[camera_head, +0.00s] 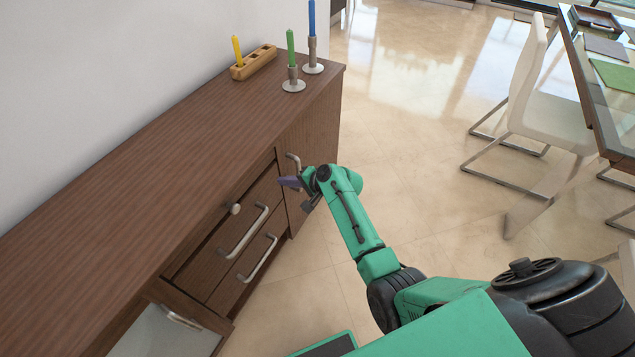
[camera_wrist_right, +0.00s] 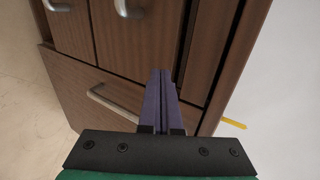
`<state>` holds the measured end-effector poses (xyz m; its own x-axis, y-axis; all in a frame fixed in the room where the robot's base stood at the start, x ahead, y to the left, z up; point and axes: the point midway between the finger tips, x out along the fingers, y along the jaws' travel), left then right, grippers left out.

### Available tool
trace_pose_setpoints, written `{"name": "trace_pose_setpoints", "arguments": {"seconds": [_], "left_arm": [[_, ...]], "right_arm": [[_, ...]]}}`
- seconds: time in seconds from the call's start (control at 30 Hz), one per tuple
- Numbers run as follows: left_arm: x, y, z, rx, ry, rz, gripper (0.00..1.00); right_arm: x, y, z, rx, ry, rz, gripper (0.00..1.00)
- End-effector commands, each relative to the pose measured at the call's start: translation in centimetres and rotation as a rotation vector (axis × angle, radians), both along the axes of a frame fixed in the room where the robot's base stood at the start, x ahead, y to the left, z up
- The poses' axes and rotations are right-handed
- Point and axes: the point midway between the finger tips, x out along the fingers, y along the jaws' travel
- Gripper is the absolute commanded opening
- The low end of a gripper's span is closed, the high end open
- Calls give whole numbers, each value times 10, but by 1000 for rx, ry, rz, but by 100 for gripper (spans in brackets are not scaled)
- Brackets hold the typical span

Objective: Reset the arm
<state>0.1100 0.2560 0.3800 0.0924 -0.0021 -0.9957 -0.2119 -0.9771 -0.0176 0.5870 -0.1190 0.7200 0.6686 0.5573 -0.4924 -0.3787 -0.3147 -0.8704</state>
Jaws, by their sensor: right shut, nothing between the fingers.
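My right arm, green and black, comes in from the lower right in the head view. Its right gripper (camera_head: 290,183) is beside the front of the brown wooden cabinet (camera_head: 130,190), near the upper part of its drawers and door. In the right wrist view the purple fingers of the right gripper (camera_wrist_right: 161,90) are together with nothing between them, pointing at the cabinet front (camera_wrist_right: 130,50). Whether the fingertips touch the wood I cannot tell. My left gripper is not in view.
Drawer handles (camera_head: 243,231) and a door handle (camera_head: 293,161) stick out near the gripper. Candles in holders (camera_head: 293,78) and a wooden block (camera_head: 253,62) stand on the cabinet top. White chairs (camera_head: 550,115) and a glass table (camera_head: 610,100) are at right. The floor between is clear.

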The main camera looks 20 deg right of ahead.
Motion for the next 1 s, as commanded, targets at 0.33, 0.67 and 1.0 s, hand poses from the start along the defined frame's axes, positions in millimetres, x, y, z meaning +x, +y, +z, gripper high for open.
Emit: {"name": "trace_pose_setpoints", "arguments": {"seconds": [0.33,0.67,1.0], "left_arm": [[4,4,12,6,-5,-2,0],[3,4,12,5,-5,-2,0],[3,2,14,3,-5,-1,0]], "right_arm": [[-48,-40,36,-3,0,-1,0],[-62,-52,45,-1,1,0,0],[-119,-74,-97,-284,150,23,0]]}}
